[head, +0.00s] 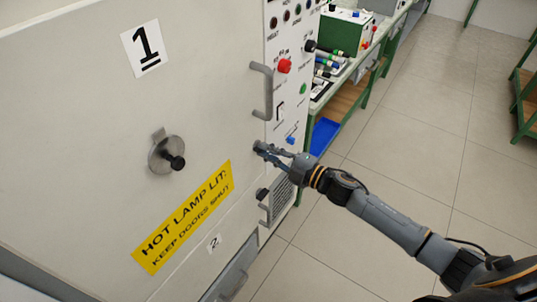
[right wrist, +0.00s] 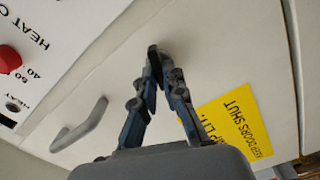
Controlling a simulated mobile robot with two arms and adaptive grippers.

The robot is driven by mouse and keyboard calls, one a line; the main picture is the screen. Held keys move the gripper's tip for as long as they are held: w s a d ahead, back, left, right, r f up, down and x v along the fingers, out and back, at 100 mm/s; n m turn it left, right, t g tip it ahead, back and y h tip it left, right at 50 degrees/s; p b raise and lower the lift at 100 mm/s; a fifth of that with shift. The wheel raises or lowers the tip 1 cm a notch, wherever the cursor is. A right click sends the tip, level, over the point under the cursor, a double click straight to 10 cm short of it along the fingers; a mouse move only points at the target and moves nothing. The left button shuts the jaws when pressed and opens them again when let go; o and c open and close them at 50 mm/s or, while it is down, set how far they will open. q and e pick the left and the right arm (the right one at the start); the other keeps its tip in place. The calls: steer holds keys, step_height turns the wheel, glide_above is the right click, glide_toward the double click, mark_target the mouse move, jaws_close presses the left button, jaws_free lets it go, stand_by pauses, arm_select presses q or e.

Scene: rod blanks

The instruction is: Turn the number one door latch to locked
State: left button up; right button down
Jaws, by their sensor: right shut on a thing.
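The number one door (head: 90,90) is a large pale panel marked with a big "1" (head: 146,47). Its latch, a small dark piece near the door's right edge, is mostly hidden by my right gripper (head: 260,148). In the right wrist view my right gripper (right wrist: 158,62) has its fingertips together on the dark latch (right wrist: 153,49), against the pale door. I cannot tell from these views which way the latch is turned. My left gripper is not in view.
A grey door handle (head: 264,92) stands above my right gripper, and a round disc with a black knob (head: 167,155) is left of it. A yellow warning label (head: 184,217) is below. A second dark latch (head: 262,194) sits lower. Control panel and bench (head: 345,75) lie to the right.

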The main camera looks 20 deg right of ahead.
steer(key=shift+f+n+b, duration=0.15)
steer(key=shift+n+b, duration=0.7)
steer(key=shift+n, duration=1.15)
steer(key=c, duration=1.4)
jaws_free()
steer(key=v, duration=1.2)
